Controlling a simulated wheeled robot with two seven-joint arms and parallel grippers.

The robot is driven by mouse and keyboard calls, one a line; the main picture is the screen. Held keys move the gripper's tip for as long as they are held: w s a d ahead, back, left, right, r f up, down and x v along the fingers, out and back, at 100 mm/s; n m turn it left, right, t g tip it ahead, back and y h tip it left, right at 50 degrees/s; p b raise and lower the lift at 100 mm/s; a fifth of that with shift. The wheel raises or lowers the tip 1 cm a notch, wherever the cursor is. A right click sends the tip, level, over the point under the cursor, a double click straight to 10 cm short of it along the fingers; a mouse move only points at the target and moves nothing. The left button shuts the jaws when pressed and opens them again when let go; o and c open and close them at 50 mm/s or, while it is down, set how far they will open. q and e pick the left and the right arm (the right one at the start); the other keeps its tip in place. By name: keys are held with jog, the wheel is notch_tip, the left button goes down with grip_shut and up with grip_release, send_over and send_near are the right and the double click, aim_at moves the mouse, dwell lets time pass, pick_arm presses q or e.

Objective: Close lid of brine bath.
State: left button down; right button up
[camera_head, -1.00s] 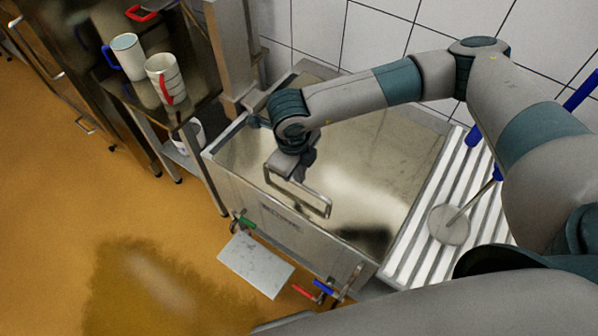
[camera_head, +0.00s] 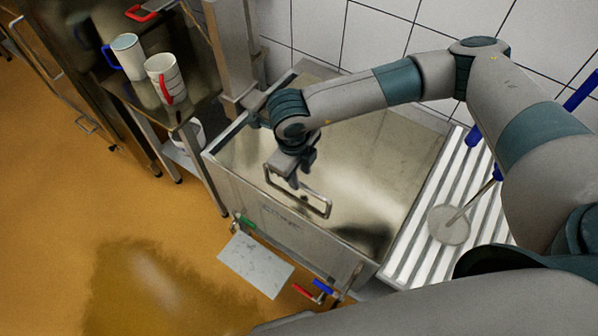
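The brine bath (camera_head: 270,213) is a steel tank in the middle of the head view. Its shiny metal lid (camera_head: 375,165) lies flat across the top, level with the rim as far as I can see. A rectangular bar handle (camera_head: 312,208) stands at the lid's front side. My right gripper (camera_head: 299,178) is just above the left part of the handle, with its fingers apart. Whether a finger still touches the handle is hard to tell. My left gripper is not in view.
A ribbed white draining surface (camera_head: 408,258) adjoins the bath on the right, with a round strainer-like tool (camera_head: 449,226) on it. A shelf on the left holds white mugs (camera_head: 164,78). A pale plate (camera_head: 256,265) and coloured valve handles (camera_head: 323,287) stick out in front. Tiled wall stands behind.

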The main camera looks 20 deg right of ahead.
jog(key=shift+r, duration=0.5)
notch_tip(320, 180, up, 16)
jog(key=s+a+b, duration=0.1)
jog(key=b, duration=0.4)
jog(key=shift+s+a+b, duration=0.2)
jog(key=shift+a+b, duration=0.2)
